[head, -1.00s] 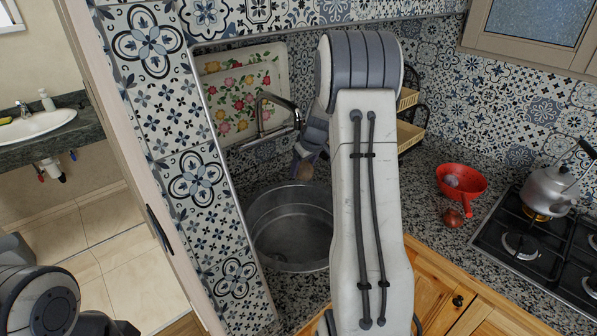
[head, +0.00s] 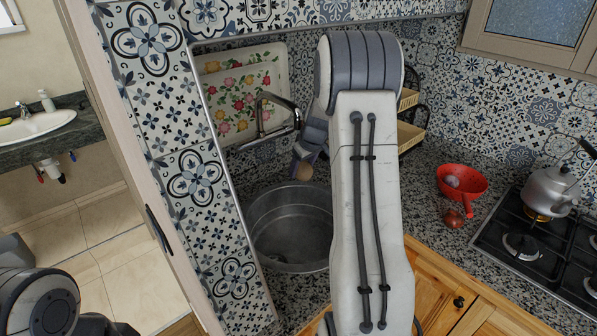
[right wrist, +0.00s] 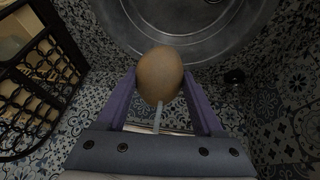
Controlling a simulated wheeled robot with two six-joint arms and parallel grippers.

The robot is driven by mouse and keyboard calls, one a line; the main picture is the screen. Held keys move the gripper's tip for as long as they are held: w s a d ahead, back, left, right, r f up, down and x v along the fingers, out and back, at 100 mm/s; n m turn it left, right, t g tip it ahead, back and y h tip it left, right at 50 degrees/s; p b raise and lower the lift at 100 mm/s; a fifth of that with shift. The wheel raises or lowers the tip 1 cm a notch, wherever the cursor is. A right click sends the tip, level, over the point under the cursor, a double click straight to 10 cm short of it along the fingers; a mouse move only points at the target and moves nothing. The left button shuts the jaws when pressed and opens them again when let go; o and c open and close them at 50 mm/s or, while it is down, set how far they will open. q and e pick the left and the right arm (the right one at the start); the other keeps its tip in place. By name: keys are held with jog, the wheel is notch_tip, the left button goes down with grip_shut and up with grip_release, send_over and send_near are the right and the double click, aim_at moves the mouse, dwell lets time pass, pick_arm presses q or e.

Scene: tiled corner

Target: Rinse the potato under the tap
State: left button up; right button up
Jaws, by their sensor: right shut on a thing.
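The potato (head: 304,172) is brown and round. My right gripper (head: 307,160) is shut on it, and the right wrist view shows the potato (right wrist: 160,75) between the two purple fingers (right wrist: 160,100). The tap (head: 263,112) is a curved metal spout to the left of the gripper; its tip ends just above and left of the hand. The round metal sink (head: 290,230) lies below the potato, apart from it. A thin pale streak shows beside the potato in the wrist view; I cannot tell whether it is water. My left gripper is out of view.
A kettle (head: 549,190) is on the stove. A shelf rack (head: 412,118) stands behind my right arm. A tiled wall edges the sink's left.

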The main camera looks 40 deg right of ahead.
jog(key=shift+d, duration=0.15)
jog(key=shift+s, duration=0.1)
jog(key=shift+s+f+b, duration=0.1)
jog(key=shift+s+b, duration=0.5)
jog(key=shift+b, duration=0.1)
jog(key=s+b, duration=0.1)
jog(key=s+a+b, duration=0.1)
jog(key=s, duration=0.1)
jog(key=shift+s, duration=0.25)
jog(key=s+a+r+b, duration=0.2)
jog(key=s+r, duration=0.1)
jog(key=s, duration=0.5)
jog(key=shift+s+b, duration=0.3)
jog(key=shift+s, duration=0.1)
